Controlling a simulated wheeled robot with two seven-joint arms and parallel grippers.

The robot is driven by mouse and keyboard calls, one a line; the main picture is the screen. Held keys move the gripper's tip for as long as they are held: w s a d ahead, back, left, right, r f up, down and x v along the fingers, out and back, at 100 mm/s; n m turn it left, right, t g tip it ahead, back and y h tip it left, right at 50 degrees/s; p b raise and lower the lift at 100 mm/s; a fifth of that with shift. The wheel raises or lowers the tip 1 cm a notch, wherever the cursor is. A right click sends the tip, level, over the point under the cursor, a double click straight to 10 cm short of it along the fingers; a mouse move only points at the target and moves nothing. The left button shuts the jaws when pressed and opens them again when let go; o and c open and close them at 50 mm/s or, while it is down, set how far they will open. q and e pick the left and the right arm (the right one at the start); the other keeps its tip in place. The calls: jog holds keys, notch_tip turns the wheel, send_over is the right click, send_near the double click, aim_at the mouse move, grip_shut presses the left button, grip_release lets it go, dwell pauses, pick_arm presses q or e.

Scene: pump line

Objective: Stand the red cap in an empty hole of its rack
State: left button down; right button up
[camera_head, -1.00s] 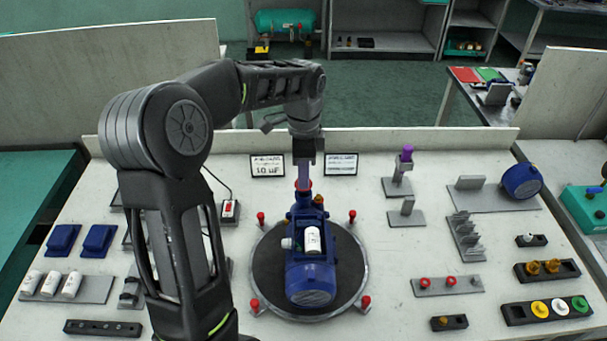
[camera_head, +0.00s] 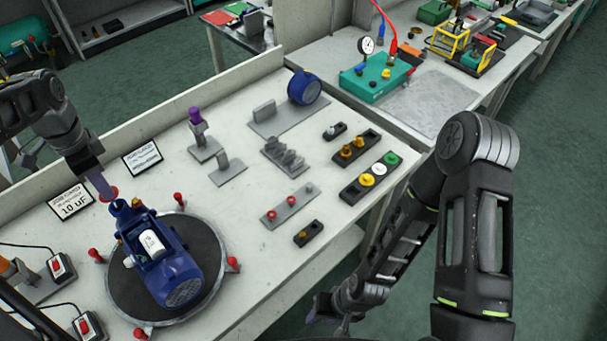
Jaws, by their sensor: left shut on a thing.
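My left gripper (camera_head: 99,184) points down over the back end of the blue pump (camera_head: 176,265), its fingers shut on a red cap (camera_head: 109,194). The cap is right by the pump's upper port (camera_head: 120,206); I cannot tell whether they touch. The grey cap rack (camera_head: 281,212) lies right of the pump. Two red caps stand in it, one at the near-left (camera_head: 271,215) and one in the middle (camera_head: 290,201). Its far-right place (camera_head: 309,187) shows no red cap. My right gripper (camera_head: 318,309) hangs low at the bottom, beyond the bench's front edge; its fingers are unclear.
The pump sits on a round dark turntable (camera_head: 123,287) with red-knobbed posts around it. Right of the rack are a black holder with one brass fitting (camera_head: 308,233) and a tray of coloured caps (camera_head: 350,190). Grey fixtures (camera_head: 228,170) stand behind. Bench between turntable and rack is clear.

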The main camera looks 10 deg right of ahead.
dwell(0.5)
pick_arm(q)
jog(key=w+d+f+n+b, duration=0.2)
jog(key=d+f+n, duration=0.2)
jog(key=d, duration=0.4)
jog(key=w+d+f+n+b, duration=0.2)
jog(key=d+f+n, duration=0.3)
jog(key=d, duration=0.4)
jog(key=shift+n, duration=0.8)
jog(key=shift+d, duration=0.15)
